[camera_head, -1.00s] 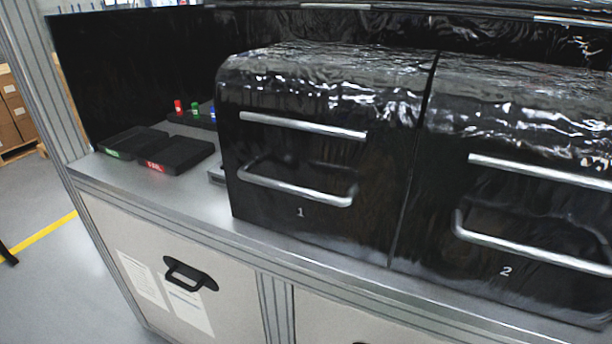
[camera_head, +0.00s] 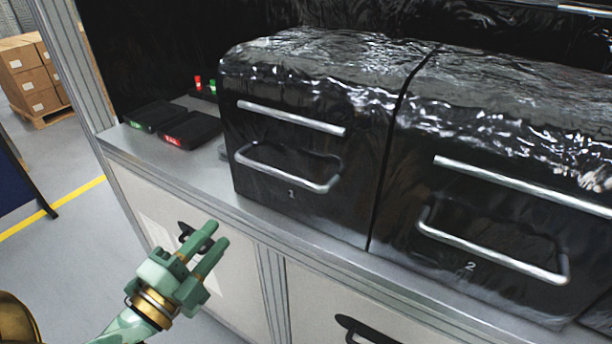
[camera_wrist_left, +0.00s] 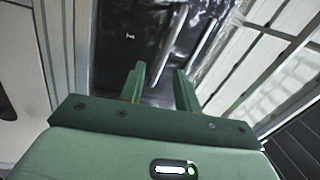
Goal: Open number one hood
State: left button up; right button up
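The number one hood (camera_head: 300,95) is a glossy black box-shaped cover on the bench, down and closed. It has a straight silver bar (camera_head: 290,117) near its top and a silver loop handle (camera_head: 287,174) lower down, above the white "1". My left gripper (camera_head: 220,236) is in front of the bench, below and left of the handle, apart from it and empty. In the left wrist view its two green fingers (camera_wrist_left: 160,82) stand apart, with the black hood front (camera_wrist_left: 140,35) beyond them. My right gripper is not in view.
The number two hood (camera_head: 500,130) stands close on the right, also closed. Two dark trays with green and red labels (camera_head: 190,130) lie left of hood one. The grey bench edge (camera_head: 240,214) runs below the hoods, with cabinet doors under it.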

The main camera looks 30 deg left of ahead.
aim_at(272, 167)
pick_arm(q)
jog(key=w+r, duration=0.1)
jog(key=w, duration=0.4)
jog(key=w+d+r+m, duration=0.1)
jog(key=w+r, duration=0.1)
jog(key=w, duration=0.3)
jog(key=w+d+r+m+p, duration=0.1)
jog(key=w, duration=0.5)
jog(key=shift+d+r+t+h, duration=0.2)
jog(key=shift+r+t+h, duration=0.1)
jog(key=shift+h, duration=0.1)
grip_shut()
